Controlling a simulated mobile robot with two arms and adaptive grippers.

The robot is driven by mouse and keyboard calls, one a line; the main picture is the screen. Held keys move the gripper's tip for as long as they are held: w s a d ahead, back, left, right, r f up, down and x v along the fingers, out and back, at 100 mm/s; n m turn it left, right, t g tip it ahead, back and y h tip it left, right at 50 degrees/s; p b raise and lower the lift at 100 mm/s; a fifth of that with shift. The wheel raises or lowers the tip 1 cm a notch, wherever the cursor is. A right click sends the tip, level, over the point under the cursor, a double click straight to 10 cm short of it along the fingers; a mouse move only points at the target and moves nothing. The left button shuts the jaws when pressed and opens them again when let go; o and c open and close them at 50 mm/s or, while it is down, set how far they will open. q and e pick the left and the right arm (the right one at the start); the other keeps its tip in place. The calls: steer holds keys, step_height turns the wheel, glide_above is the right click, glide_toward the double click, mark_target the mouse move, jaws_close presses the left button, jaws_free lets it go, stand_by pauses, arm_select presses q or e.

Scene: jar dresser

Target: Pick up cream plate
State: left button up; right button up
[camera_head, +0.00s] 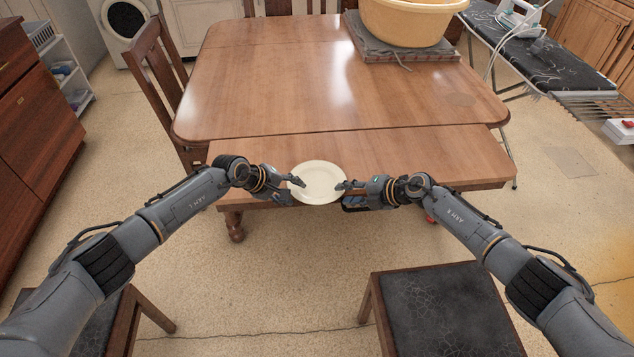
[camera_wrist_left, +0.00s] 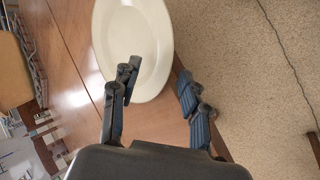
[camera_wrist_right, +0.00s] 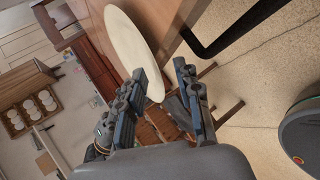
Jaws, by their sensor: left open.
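The cream plate (camera_head: 319,181) is round and lies at the front edge of the wooden table, its near rim at or slightly past the edge. My left gripper (camera_head: 298,190) is open at the plate's left rim; in the left wrist view the plate (camera_wrist_left: 148,40) shows beyond its parted fingers (camera_wrist_left: 159,72), one finger over the plate and the other outside its rim. My right gripper (camera_head: 344,191) is at the right rim with its fingers apart (camera_wrist_right: 161,70). The plate (camera_wrist_right: 130,45) reaches toward the gap between them; contact is unclear.
The table (camera_head: 300,100) is clear in the middle. A yellow basin (camera_head: 408,22) stands on a folded grey cloth (camera_head: 385,50) at the back right. A chair (camera_head: 158,70) stands at the table's left, and a dark-seated chair (camera_head: 445,310) is in front. An ironing board (camera_head: 545,65) is at the right.

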arm_select(q)
steer(key=c, duration=0.6)
arm_select(e)
steer(key=c, duration=0.6)
arm_select(q)
jaws_close()
arm_select(e)
jaws_close()
arm_select(q)
steer(key=shift+r, duration=0.15)
arm_select(e)
steer(key=shift+r, duration=0.15)
